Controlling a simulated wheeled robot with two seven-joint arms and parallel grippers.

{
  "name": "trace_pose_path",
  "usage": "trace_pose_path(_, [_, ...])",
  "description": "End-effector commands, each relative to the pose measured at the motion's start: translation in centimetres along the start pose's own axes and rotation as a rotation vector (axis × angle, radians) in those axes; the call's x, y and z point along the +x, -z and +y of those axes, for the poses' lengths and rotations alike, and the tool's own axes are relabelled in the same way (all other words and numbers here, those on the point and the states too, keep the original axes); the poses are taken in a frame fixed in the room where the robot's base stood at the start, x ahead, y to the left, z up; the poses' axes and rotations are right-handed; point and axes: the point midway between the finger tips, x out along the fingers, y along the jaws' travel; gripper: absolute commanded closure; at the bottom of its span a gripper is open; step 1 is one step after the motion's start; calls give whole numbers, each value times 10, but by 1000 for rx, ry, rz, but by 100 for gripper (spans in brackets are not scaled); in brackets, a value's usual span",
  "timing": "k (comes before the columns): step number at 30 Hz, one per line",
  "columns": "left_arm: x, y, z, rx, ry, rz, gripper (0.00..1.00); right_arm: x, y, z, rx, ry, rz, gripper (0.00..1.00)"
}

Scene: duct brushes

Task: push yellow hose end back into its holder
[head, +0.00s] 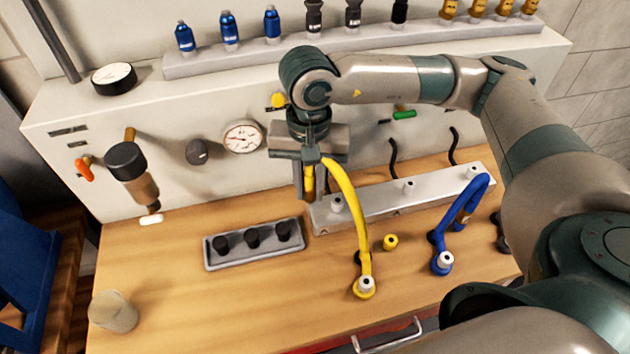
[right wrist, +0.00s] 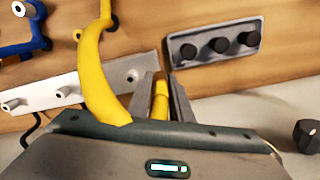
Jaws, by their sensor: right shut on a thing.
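The yellow hose (head: 349,205) arches from my right gripper (head: 310,190) down to a white-tipped fitting (head: 366,284) on the bench. My right gripper is shut on the hose's yellow end (head: 309,180), which points down between the fingers. In the right wrist view, the yellow end (right wrist: 160,100) also shows between the fingers, with the hose (right wrist: 95,75) bending beside them. The gripper is above the left end of a metal rail (head: 385,200) with white nubs. A short yellow fitting (head: 390,242) stands on the bench right of the hose. Which part is the holder is unclear. My left gripper is out of view.
A grey tray with black knobs (head: 253,243) lies left of the rail. A blue hose (head: 462,222) arches at the right. The panel behind carries a gauge (head: 243,138) and a black-topped filter (head: 128,162). A cup (head: 113,311) stands front left; bench between is clear.

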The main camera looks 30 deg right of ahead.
Motion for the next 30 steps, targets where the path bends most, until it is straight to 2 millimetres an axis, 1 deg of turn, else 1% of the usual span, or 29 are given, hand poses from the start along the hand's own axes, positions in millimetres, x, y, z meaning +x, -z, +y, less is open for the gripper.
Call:
trace_pose_path(3, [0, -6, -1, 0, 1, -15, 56, 2, -2, -4, -208, 0, 2, 100])
trace_pose_path(6, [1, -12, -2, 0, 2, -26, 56, 4, -2, -6, -362, -3, 3, 100])
trace_pose_path(9, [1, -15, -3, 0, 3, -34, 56, 6, -3, -7, -479, -3, 3, 100])
trace_pose_path(12, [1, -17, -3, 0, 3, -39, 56, 7, -4, -8, -556, -4, 2, 100])
trace_pose_path(16, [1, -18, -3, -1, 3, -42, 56, 7, -4, -9, -599, -4, 2, 100])
trace_pose_path(23, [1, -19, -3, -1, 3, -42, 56, 7, -4, -9, -604, -4, 2, 100])
trace_pose_path(24, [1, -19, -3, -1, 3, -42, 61, 7, -4, -9, -604, -4, 2, 100])
trace_pose_path(25, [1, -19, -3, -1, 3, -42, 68, 7, -4, -9, -604, -4, 2, 100])
trace_pose_path(30, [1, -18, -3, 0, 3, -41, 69, 7, -5, -9, -603, -4, 2, 100])
